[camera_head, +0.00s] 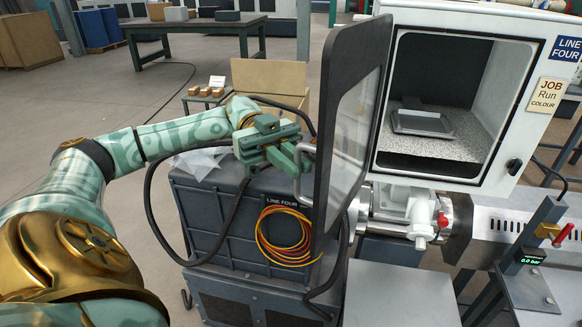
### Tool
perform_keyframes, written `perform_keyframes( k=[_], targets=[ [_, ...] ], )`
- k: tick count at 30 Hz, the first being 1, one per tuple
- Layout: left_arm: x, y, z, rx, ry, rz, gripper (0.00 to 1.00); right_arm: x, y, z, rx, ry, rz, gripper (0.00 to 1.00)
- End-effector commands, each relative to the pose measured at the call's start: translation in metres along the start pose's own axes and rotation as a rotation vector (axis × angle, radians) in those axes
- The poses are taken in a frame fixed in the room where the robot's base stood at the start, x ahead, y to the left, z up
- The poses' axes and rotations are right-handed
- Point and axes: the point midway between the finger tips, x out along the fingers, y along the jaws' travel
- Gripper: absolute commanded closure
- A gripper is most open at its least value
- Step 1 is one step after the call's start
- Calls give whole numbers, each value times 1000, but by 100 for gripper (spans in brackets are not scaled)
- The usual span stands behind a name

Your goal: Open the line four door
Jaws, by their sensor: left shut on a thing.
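The line four door (328,120), a dark frame with a clear window, stands swung wide open at the left of the white cabinet (470,14). A blue LINE FOUR sign (567,49) is on the cabinet front. The door's light grey handle (299,180) is on the side facing my left arm. My left gripper (304,157), green, is shut on this handle near its upper part. Inside the open cabinet a grey tray-like part (421,123) lies on a speckled floor. My right gripper is out of view.
A dark LINE FOUR unit (215,215) with a coiled orange cable (262,238) and black hoses stands below the door. A cardboard box (270,78) is behind. Extruder parts (400,215) and a small display post (530,260) are at right. Open floor lies at left.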

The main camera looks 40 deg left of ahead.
Motion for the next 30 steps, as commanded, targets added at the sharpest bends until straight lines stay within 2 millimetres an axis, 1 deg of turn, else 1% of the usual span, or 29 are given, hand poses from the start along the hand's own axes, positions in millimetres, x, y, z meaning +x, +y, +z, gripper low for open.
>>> perform_keyframes(
  k=[14,15,17,30],
  targets=[
    [-1,-1,-2,5,3,-5,100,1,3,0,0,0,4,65],
    [-1,-1,-3,6,3,-5,84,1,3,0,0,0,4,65],
    [-1,-1,-2,5,3,-5,67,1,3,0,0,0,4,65],
    [-1,-1,-1,3,2,-4,67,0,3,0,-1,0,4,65]
  ],
)
